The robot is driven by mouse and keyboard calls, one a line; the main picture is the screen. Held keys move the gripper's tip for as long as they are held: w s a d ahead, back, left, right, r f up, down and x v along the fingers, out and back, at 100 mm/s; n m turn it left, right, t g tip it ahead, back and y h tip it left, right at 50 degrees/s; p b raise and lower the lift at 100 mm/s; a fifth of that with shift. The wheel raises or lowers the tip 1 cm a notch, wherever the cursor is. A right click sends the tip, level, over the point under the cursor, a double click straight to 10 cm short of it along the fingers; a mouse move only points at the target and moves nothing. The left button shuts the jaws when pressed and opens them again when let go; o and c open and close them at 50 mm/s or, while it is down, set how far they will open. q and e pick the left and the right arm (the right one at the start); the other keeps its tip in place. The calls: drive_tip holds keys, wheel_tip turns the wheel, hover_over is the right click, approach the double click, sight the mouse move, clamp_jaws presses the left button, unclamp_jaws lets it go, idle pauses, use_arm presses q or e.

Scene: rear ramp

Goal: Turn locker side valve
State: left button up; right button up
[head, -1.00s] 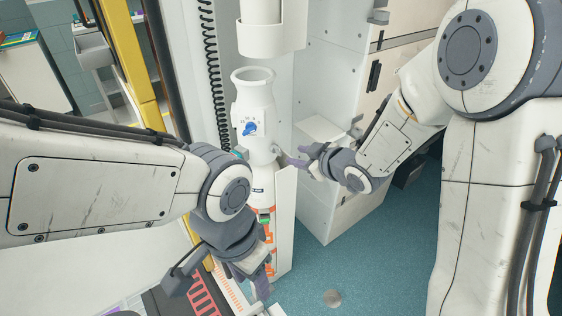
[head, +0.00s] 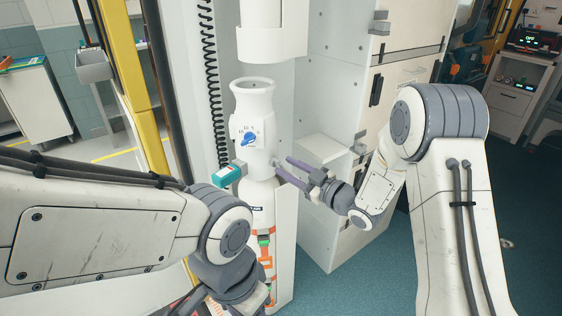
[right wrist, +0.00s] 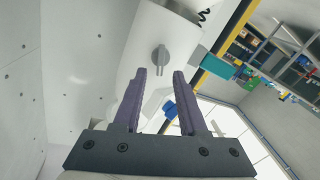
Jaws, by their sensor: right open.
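A white cylinder housing (head: 256,110) stands upright at the middle of the head view. A blue knob (head: 250,139) is on its front; the blue knob also shows in the right wrist view (right wrist: 169,107). A grey side valve knob (right wrist: 160,55) sits on the white surface just beyond my right fingertips in the right wrist view. My right gripper (head: 281,165) is open beside the housing's right side, its purple fingers pointing at it, with nothing between them. In the head view the fingertips largely cover the side knob. My left gripper (head: 236,286) is low, its fingers cut off or hidden.
White lockers (head: 340,100) stand close on the right. A teal box (head: 228,174) is left of the housing. A yellow post (head: 140,90) and coiled black cord (head: 208,90) are further left. Blue-green floor (head: 370,280) is free at the lower right.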

sight(280, 163)
drive_tip(key=shift+x, duration=1.6)
clamp_jaws()
